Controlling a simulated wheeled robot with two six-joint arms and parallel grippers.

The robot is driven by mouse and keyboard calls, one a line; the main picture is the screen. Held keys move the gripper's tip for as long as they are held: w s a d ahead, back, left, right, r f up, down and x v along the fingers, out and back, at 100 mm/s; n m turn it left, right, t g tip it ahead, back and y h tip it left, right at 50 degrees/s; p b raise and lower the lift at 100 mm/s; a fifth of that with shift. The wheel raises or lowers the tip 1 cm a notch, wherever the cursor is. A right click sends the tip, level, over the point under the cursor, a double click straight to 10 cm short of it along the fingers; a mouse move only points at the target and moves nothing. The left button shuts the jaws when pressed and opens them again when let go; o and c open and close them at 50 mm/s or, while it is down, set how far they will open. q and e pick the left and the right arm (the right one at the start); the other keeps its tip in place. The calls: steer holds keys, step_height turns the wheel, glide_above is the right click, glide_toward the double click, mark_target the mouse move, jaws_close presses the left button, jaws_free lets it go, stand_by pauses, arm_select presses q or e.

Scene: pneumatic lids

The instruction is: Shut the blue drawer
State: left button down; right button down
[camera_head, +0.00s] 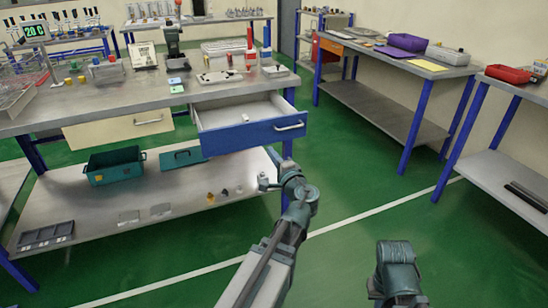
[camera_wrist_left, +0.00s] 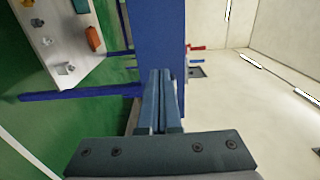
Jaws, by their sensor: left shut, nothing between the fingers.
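The blue drawer (camera_head: 252,135) is pulled out from under the top of the left workbench. Its pale inside shows, with a small light object in it, and a silver handle (camera_head: 290,127) is on its blue front. My left gripper (camera_head: 264,183) is shut and empty, low in front of the drawer in the head view. In the left wrist view the shut fingers (camera_wrist_left: 160,73) point at a broad blue panel (camera_wrist_left: 157,35), which looks like the drawer front. I cannot tell whether they touch it.
A cream drawer (camera_head: 118,128) sits left of the blue one. The lower shelf (camera_head: 90,200) holds a teal bin (camera_head: 115,166) and several small parts. Bottles and tools stand on the workbench top. Green floor is clear to the right, before other benches (camera_head: 390,105).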

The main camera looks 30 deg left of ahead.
mark_target(258, 135)
arm_select(q)
steer(key=x, duration=0.9)
steer(key=shift+w+a, duration=0.2)
steer(key=shift+a, duration=0.1)
steer(key=x, duration=2.4)
steer(key=shift+w+a, duration=0.15)
steer(key=shift+a, duration=0.1)
steer(key=shift+w+a, duration=0.15)
steer(key=shift+a, duration=0.05)
steer(key=shift+w+a+r, duration=0.1)
steer(key=shift+a, duration=0.05)
steer(key=v, duration=1.5)
